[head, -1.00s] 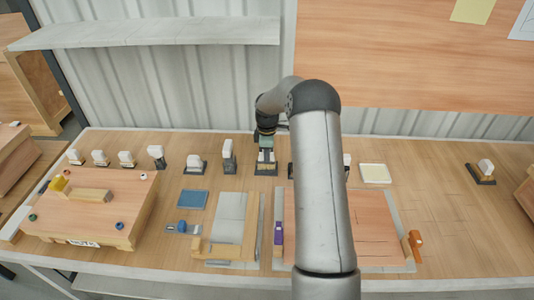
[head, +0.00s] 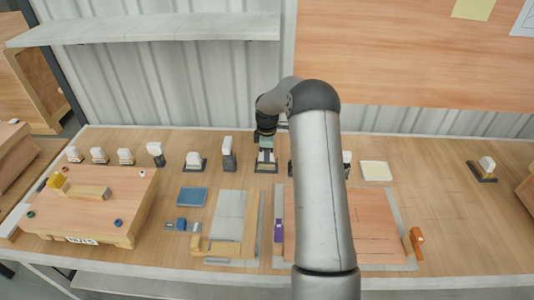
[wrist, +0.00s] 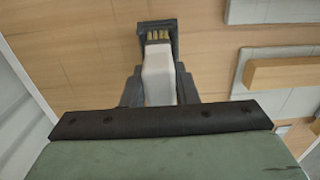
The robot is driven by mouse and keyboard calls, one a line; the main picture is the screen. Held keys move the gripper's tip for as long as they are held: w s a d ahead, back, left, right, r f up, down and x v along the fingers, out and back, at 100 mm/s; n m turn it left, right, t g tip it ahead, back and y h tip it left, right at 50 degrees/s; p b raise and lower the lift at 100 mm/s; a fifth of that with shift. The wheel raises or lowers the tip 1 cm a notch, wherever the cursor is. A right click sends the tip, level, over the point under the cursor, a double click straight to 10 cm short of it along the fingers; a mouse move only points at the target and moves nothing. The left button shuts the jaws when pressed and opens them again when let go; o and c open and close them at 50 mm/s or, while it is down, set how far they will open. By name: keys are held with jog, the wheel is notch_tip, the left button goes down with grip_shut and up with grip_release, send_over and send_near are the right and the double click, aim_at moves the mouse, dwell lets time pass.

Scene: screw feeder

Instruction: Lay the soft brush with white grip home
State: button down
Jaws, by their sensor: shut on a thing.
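The soft brush's white grip (wrist: 159,79) shows in the wrist view between the dark fingers of my gripper (wrist: 160,88), which is shut on it. Its short yellowish bristles (wrist: 158,35) show at the far end. A dark U-shaped holder (wrist: 172,27) frames the bristles; I cannot tell whether the brush rests in it or is just above it. In the head view my gripper (head: 265,156) points down over a dark holder base (head: 265,170) at the back of the bench, and the brush is too small to make out.
White-topped pieces in dark holders line the back, with a tall one (head: 228,153) and a low one (head: 195,161) left of my gripper. A pale tray (head: 376,171) lies to the right. A blue mat (head: 192,197) lies in front. The right part of the bench is mostly clear.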

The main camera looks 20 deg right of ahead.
jog(key=shift+f, duration=0.1)
jog(key=c, duration=1.1)
grip_release()
jog(key=shift+o, duration=0.2)
notch_tip(320, 180, up, 18)
jog(key=shift+f+b, duration=0.25)
jog(key=shift+b, duration=0.1)
jog(key=s+a+r+m+p, duration=0.1)
jog(key=s+a+r+m, duration=0.2)
jog(key=s+a, duration=0.5)
jog(key=s+a+r+m, duration=0.3)
jog(key=s+a, duration=0.4)
jog(key=s, duration=0.3)
jog(key=s+a+f+m, duration=0.2)
jog(key=s+m, duration=0.1)
jog(key=s, duration=0.7)
jog(key=s+a+f+m, duration=0.2)
jog(key=s+m, duration=0.1)
jog(key=s, duration=0.7)
jog(key=shift+a+f+p, duration=0.3)
jog(key=shift+a+f, duration=0.05)
